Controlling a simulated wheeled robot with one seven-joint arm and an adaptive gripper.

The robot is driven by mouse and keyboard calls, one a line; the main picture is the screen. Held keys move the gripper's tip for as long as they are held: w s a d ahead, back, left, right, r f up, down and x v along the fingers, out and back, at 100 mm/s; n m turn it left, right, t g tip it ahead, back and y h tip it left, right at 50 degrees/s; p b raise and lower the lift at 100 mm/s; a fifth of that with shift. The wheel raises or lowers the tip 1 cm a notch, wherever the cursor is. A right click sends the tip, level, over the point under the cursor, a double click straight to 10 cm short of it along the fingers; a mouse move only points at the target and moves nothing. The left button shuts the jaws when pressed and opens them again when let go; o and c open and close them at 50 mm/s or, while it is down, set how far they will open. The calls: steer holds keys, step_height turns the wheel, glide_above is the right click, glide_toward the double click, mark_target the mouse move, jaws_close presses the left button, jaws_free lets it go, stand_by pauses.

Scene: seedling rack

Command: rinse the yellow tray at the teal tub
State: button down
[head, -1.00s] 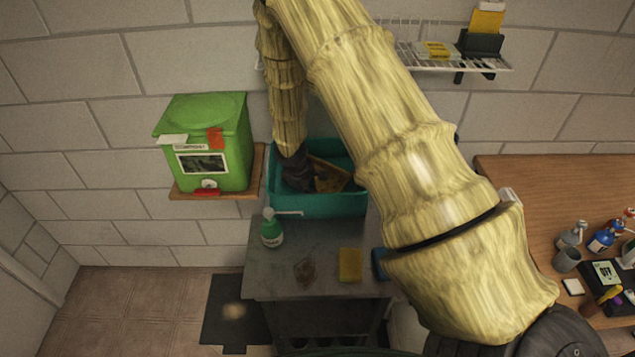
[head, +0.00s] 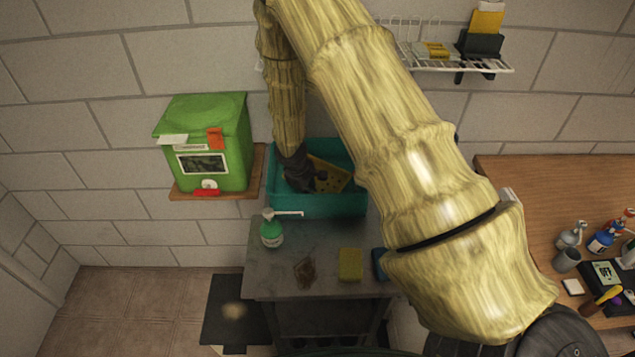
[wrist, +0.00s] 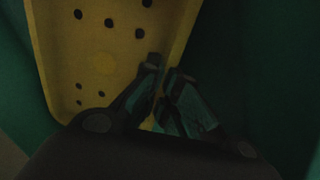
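The teal tub (head: 318,205) stands at the back of the grey bench against the wall. The yellow tray (head: 330,175) is inside the tub, tilted, with rows of dark holes. In the wrist view the yellow tray (wrist: 100,65) fills the upper left, and its right edge runs down between my fingertips. My gripper (wrist: 163,85) is shut on that edge. In the head view my gripper (head: 312,180) reaches down into the tub, and the tray extends to its right. The tub's bottom and any water are too dark to make out.
A green box (head: 205,140) with a tap sits on a wooden wall shelf left of the tub. A green pump bottle (head: 271,232), a brown clump (head: 304,271), a yellow sponge (head: 350,264) and a blue item (head: 380,264) are on the bench (head: 325,240).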

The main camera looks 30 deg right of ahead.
steer(key=shift+r+p, duration=2.7)
steer(key=shift+r, duration=4.45)
steer(key=shift+r, duration=0.1)
steer(key=shift+r, duration=1.9)
